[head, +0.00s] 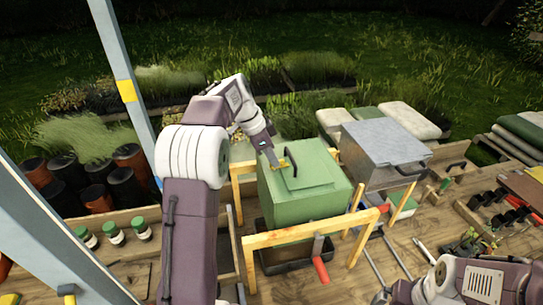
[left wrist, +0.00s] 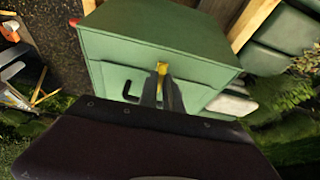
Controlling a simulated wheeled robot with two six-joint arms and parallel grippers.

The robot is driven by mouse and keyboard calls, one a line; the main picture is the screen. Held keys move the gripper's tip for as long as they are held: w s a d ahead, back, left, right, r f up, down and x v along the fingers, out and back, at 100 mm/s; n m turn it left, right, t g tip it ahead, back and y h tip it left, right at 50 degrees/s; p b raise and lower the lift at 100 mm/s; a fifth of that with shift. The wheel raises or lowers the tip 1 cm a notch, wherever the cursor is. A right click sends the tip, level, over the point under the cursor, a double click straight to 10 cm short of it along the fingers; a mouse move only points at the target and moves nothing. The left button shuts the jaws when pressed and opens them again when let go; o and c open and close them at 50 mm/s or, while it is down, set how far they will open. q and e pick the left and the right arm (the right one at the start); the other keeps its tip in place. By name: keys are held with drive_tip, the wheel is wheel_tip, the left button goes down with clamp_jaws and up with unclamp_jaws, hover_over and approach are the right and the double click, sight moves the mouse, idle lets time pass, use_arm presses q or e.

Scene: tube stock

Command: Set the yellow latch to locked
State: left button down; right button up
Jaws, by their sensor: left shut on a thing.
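The green box (head: 305,200) stands inside a wooden frame in the head view, and its green face (left wrist: 150,45) fills the upper middle of the left wrist view. The small yellow latch (head: 283,163) is on the box near its black handle (head: 291,170). My left gripper (head: 273,160) is at the latch. In the left wrist view the fingers of my left gripper (left wrist: 161,92) are shut on the yellow latch (left wrist: 162,68), which shows only at their tips. Whether the latch is locked cannot be told.
A grey lidded box (head: 384,150) stands close to the right of the green box. The wooden rail (head: 300,234) runs in front, with a red-handled tool (head: 320,268) beside it. Green-capped jars (head: 113,232) stand at left. Boards and small parts lie at right.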

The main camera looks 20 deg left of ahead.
use_arm(q)
drive_tip(key=shift+s+f+m, duration=0.1)
drive_tip(key=shift+f+m, duration=0.15)
drive_tip(key=shift+m, duration=0.05)
drive_tip(key=c, duration=1.5)
unclamp_jaws()
drive_tip(key=shift+d, duration=0.1)
drive_tip(key=shift+w+d, duration=0.2)
drive_tip(key=shift+w, duration=0.1)
drive_tip(key=v, duration=0.9)
drive_tip(key=shift+r, duration=0.1)
